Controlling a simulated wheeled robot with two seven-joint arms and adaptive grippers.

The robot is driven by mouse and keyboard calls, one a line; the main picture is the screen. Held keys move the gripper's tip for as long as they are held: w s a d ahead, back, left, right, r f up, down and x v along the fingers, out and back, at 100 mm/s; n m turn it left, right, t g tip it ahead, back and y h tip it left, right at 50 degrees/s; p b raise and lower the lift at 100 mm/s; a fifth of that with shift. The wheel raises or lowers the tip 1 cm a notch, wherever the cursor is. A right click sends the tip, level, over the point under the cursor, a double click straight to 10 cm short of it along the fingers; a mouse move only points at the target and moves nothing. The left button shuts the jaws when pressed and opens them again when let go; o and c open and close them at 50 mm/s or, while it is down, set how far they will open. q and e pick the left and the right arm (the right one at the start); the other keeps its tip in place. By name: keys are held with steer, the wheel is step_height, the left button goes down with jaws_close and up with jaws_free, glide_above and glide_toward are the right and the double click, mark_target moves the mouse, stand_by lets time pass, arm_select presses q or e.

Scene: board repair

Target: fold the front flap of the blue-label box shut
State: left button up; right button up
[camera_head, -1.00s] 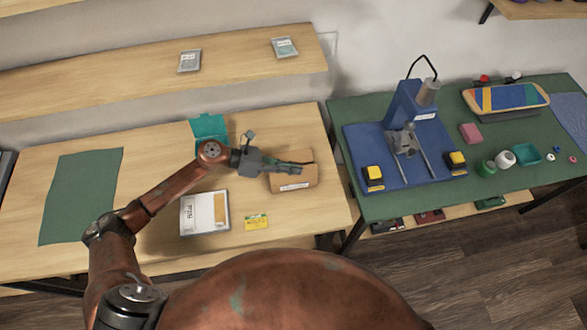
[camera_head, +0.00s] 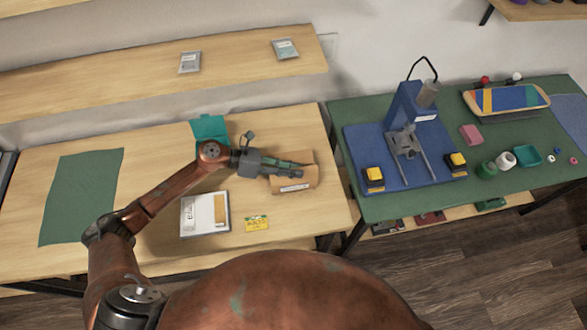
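A small brown cardboard box (camera_head: 309,178) sits near the right end of the wooden bench. A small pale label (camera_head: 294,188) is on its front face; its colour is too small to make out. My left gripper (camera_head: 303,169) reaches in from the left and lies over the top of the box, its fingers pointing right. The gripper covers much of the box top, so the state of the front flap is hard to tell. Whether the fingers touch the box or are shut is unclear. My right gripper is not in view.
A teal open box (camera_head: 210,129) stands behind my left arm. A white-and-tan package (camera_head: 205,214) and a yellow card (camera_head: 256,223) lie in front. A green mat (camera_head: 80,195) is at the left. A green table (camera_head: 370,207) with a blue press stand (camera_head: 405,110) is at the right.

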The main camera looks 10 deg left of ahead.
arm_select(q)
steer(key=v, duration=1.1)
steer(key=shift+a, duration=0.4)
steer(key=shift+r, duration=0.1)
